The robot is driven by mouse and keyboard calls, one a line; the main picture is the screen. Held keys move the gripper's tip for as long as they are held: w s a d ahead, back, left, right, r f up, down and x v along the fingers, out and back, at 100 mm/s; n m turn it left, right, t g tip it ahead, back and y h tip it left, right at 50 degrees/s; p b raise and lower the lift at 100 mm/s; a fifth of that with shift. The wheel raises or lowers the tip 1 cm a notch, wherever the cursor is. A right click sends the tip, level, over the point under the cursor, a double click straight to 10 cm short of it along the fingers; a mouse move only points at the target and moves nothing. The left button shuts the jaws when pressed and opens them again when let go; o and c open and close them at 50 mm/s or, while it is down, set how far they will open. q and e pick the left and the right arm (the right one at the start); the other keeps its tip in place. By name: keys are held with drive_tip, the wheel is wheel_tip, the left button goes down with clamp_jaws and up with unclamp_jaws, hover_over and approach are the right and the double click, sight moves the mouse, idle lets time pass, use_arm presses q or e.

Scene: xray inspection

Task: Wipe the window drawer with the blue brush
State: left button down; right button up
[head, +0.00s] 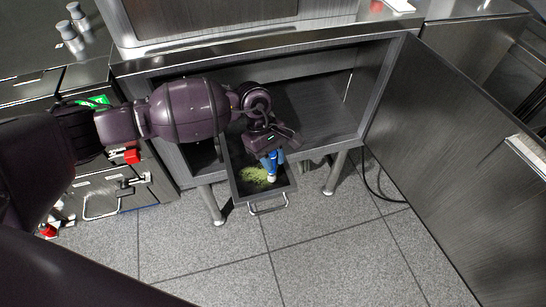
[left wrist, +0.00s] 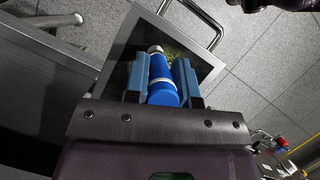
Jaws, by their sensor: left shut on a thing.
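My left gripper (head: 267,151) is shut on the blue brush (head: 270,166) and points down over the open window drawer (head: 283,194). The drawer is a grey metal tray pulled out below the cabinet, with a green-yellow patch of dirt (head: 255,174) on its floor. The brush's lower end is over or at the patch; I cannot tell if it touches. In the left wrist view the blue brush (left wrist: 162,80) sits between the two fingers (left wrist: 161,82), with the drawer's rim (left wrist: 128,35) around it.
The drawer's handle (head: 268,208) sticks out at its front. An open metal cabinet (head: 310,112) stands behind, with a large open door (head: 450,160) on the right. Cabinet legs (head: 335,172) flank the drawer. The tiled floor (head: 330,250) in front is clear.

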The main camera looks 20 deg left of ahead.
use_arm(q)
drive_tip(key=shift+s+a, duration=0.15)
drive_tip(key=shift+s+a, duration=0.45)
drive_tip(key=shift+a, duration=0.2)
drive_tip(key=shift+s+a, duration=0.1)
drive_tip(key=shift+a, duration=0.1)
drive_tip(key=shift+s+a+p, duration=0.4)
drive_tip(key=shift+s+a, duration=0.05)
drive_tip(key=shift+a, duration=0.2)
drive_tip(key=shift+w+d, duration=0.1)
drive_tip(key=shift+d, duration=0.05)
drive_tip(key=shift+w+d, duration=0.5)
drive_tip(key=shift+d, duration=0.25)
drive_tip(key=shift+d+b, duration=0.1)
drive_tip(key=shift+b, duration=0.2)
drive_tip(key=shift+w+d, duration=0.55)
drive_tip(key=shift+d, duration=0.1)
drive_tip(key=shift+d+f, duration=0.1)
drive_tip(key=shift+d, duration=0.05)
